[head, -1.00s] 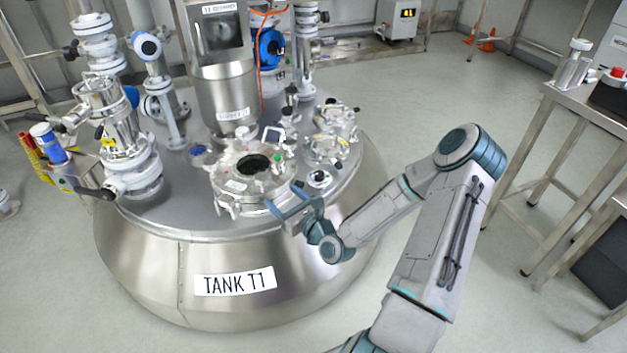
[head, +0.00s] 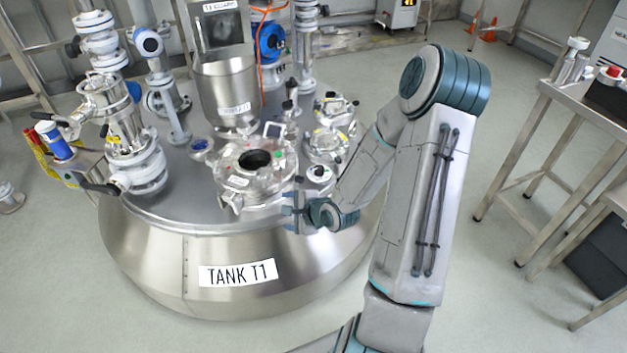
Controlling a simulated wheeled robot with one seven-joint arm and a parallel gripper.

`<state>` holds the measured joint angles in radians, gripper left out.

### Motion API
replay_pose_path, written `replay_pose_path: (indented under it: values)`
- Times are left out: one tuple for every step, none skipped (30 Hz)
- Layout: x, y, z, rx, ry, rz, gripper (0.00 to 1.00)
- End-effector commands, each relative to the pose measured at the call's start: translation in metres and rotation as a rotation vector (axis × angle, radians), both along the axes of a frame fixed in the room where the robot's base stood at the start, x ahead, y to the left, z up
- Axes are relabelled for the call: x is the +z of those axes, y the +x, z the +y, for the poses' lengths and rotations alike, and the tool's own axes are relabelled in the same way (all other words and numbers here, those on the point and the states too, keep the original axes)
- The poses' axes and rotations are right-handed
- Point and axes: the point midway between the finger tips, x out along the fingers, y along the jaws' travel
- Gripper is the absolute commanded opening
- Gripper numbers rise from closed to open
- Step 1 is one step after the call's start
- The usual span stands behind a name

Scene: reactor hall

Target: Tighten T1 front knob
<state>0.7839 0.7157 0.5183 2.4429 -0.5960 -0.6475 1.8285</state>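Tank T1 is a large steel vessel with a "TANK T1" label (head: 238,273) on its front. On its top sits a round steel manway (head: 244,178) with a dark central opening and clamp knobs around its rim. A clamp knob (head: 230,202) shows at the manway's front; I take it to be the front knob. My gripper (head: 286,211) is at the manway's front right, over the tank's edge, to the right of that knob. Its blue fingers are small and seen nearly edge-on, so their gap is unclear. I cannot tell whether they touch the manway.
A steel table (head: 545,92) stands at far right. The floor between tank and table is clear.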

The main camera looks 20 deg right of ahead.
Motion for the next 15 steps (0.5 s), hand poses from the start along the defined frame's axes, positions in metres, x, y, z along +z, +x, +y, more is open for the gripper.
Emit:
replay_pose_path:
  values:
    - [0.006, -0.002, -0.001, 0.029, -0.057, 0.008, 0.68]
    - [0.008, -0.003, -0.003, 0.046, -0.089, 0.015, 0.68]
    - [0.011, -0.005, -0.004, 0.07, -0.133, 0.024, 0.68]
    - [0.013, -0.006, -0.005, 0.088, -0.164, 0.03, 0.68]
    - [0.015, -0.007, -0.007, 0.103, -0.194, 0.037, 0.68]
    - [0.018, -0.009, -0.008, 0.127, -0.235, 0.045, 0.68]
    - [0.02, -0.011, -0.009, 0.146, -0.266, 0.052, 0.68]
    - [0.023, -0.012, -0.01, 0.162, -0.296, 0.058, 0.68]
    - [0.027, -0.014, -0.012, 0.185, -0.334, 0.068, 0.68]
    - [0.029, -0.016, -0.013, 0.203, -0.363, 0.074, 0.68]
    - [0.032, -0.017, -0.014, 0.22, -0.39, 0.081, 0.68]
    - [0.037, -0.019, -0.016, 0.243, -0.428, 0.089, 0.68]
    - [0.04, -0.021, -0.017, 0.259, -0.455, 0.098, 0.68]
    - [0.043, -0.023, -0.019, 0.278, -0.481, 0.104, 0.68]
    - [0.048, -0.025, -0.02, 0.301, -0.515, 0.112, 0.68]
